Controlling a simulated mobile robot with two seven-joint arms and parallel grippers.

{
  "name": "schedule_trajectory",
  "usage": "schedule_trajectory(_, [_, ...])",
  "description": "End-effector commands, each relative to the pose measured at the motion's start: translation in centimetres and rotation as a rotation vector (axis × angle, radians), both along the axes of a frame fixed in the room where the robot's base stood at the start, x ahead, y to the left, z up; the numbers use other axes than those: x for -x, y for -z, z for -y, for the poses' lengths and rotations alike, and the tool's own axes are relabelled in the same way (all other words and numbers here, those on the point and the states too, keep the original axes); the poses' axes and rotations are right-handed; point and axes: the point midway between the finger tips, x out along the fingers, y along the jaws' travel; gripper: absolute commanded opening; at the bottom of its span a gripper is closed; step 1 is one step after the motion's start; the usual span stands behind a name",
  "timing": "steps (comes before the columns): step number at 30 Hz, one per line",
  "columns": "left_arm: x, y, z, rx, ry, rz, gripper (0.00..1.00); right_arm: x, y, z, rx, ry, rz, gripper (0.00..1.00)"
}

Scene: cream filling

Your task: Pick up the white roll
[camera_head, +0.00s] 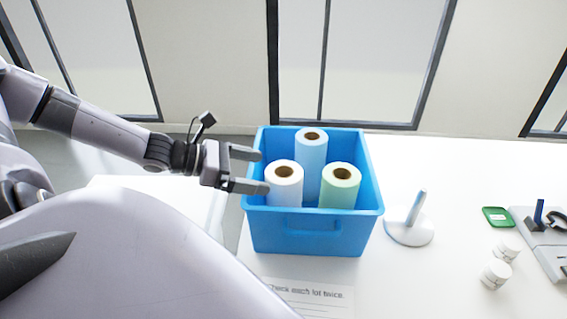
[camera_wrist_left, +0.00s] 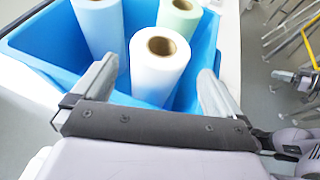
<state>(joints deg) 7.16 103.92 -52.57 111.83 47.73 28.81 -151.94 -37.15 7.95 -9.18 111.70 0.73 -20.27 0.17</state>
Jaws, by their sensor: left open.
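The white roll (camera_head: 286,187) stands upright in the front left part of a blue bin (camera_head: 290,239), with its brown core facing up. In the left wrist view the white roll (camera_wrist_left: 156,78) is ahead of and between the fingers. My left gripper (camera_head: 257,170) is open and empty, at the bin's left rim, with its fingertips pointing toward the rolls. In the left wrist view my left gripper (camera_wrist_left: 152,85) has one finger on each side of the picture. I cannot tell whether it touches the roll. My right gripper is not in view.
A light blue roll (camera_head: 311,160) and a light green roll (camera_head: 341,188) share the bin. Right of it are a white stand with a post (camera_head: 408,230), white cylinders (camera_head: 496,274) and a green item (camera_head: 497,217). A printed sheet (camera_head: 310,298) lies in front.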

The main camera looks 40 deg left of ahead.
Motion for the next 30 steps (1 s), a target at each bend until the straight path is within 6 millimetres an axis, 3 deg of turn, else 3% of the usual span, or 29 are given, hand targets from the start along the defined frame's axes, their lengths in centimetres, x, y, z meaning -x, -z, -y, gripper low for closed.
schedule_trajectory(22, [-4.0, 1.3, 2.9, 0.003, -0.001, 0.001, 1.0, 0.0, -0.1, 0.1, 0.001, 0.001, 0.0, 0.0])
schedule_trajectory(30, [-5.0, 2.3, 3.6, 0.0, 0.004, -0.003, 1.0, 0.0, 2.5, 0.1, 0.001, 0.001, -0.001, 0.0])
